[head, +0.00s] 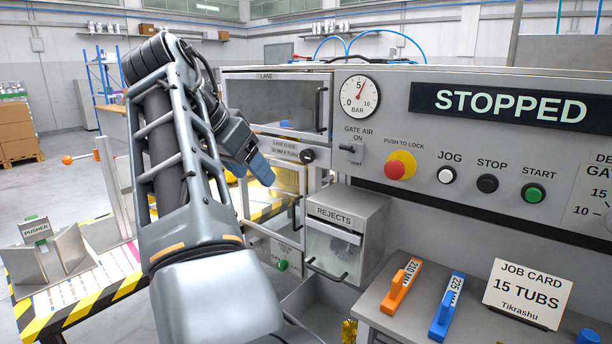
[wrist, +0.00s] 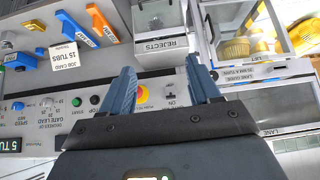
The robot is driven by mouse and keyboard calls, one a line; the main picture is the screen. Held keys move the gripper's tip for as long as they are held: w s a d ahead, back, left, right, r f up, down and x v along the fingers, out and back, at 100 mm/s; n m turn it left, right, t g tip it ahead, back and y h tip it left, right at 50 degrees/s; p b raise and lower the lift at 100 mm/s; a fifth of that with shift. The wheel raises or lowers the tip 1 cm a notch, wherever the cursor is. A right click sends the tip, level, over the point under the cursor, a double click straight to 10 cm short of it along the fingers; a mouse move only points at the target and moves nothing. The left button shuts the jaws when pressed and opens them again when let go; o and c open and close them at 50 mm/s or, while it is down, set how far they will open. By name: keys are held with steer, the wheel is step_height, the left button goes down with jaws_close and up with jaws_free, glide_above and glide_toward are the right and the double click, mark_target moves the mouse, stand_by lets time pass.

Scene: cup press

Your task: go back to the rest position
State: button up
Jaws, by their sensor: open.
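My arm rises on the left of the head view and bends over toward the machine. My gripper (head: 258,168) points at the machine's left front, near the lane guide label. In the wrist view my gripper (wrist: 160,82) has its two blue fingers wide apart with nothing between them. The control panel (head: 490,125) lies behind the fingers, with the red-and-yellow push-to-lock button (head: 400,165) showing between them in the wrist view. The display (head: 510,104) reads STOPPED.
The rejects bin (head: 335,213) juts out below the panel. An orange 210 MM piece (head: 398,288), a blue 225 MM piece (head: 447,305) and the job card (head: 527,290) are on the shelf. Yellow tubs (wrist: 236,47) show behind a clear door. A striped-edge table (head: 88,285) stands left.

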steer(key=d+f+n+t, duration=0.1)
steer(key=d+f+n, duration=0.1)
steer(key=d+f, duration=0.65)
steer(key=d+f+n+t, duration=0.1)
steer(key=d+f, duration=0.2)
steer(key=f, duration=1.1)
steer(key=s+d+f+n+t+y, duration=0.2)
steer(key=s+d+f+n+y, duration=0.15)
steer(key=s+d+f, duration=1.2)
steer(key=s+d+f+n+t+y, duration=0.1)
steer(key=s+d, duration=0.1)
steer(key=s, duration=0.8)
steer(key=s+d+f+n+t+y, duration=0.1)
steer(key=s, duration=1)
steer(key=s+d+r+m+t, duration=0.1)
steer(key=s+r+t, duration=0.2)
steer(key=s+r, duration=1.4)
steer(key=shift+s+d+r+h, duration=0.15)
steer(key=shift+s+h, duration=0.15)
steer(key=shift+h, duration=0.15)
